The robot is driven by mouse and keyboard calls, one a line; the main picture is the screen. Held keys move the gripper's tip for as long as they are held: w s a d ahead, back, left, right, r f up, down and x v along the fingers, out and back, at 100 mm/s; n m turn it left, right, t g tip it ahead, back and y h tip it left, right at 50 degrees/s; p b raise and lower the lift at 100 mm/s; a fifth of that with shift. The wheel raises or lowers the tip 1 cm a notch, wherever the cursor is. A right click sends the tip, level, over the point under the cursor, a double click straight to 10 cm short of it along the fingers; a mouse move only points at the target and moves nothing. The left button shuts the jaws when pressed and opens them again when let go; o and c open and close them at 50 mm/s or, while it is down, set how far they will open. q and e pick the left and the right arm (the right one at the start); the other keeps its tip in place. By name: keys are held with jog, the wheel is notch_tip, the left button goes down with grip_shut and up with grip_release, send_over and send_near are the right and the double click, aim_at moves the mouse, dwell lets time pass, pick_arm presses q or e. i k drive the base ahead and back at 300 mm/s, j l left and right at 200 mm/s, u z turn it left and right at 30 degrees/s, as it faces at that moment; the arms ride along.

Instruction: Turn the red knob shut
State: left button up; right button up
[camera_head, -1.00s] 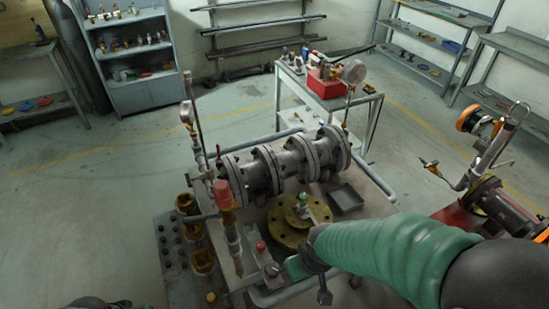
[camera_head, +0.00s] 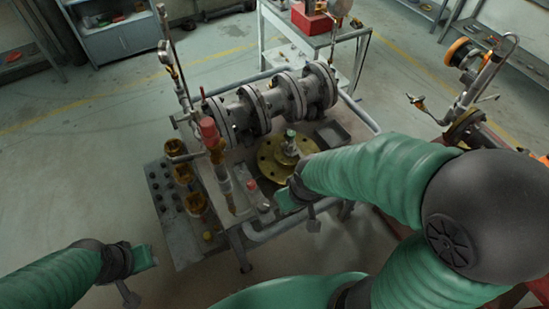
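A small red knob (camera_head: 252,184) sits on a little box at the front of the workbench, below the flanged pipe. A larger red cylindrical cap (camera_head: 208,128) tops a vertical rusty fitting to its upper left. I cannot tell for certain which one is the task's knob. My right gripper (camera_head: 298,204) is just right of the small knob in the picture, with no visible contact. My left gripper (camera_head: 134,275) is at the lower left, apart from the bench. The fingers of both grippers are too small and dark to tell open from shut.
A grey flanged pipe (camera_head: 272,104) lies across the bench, with a brass flange (camera_head: 275,163) in front. A blue-grey rail (camera_head: 290,228) runs along the front. Floor at the left is clear.

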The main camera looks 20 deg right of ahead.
aim_at(252, 184)
jog(key=l+u, duration=0.65)
jog(key=u, duration=0.15)
jog(key=l+u, duration=0.4)
jog(key=k+j, duration=0.05)
jog(key=j, duration=0.05)
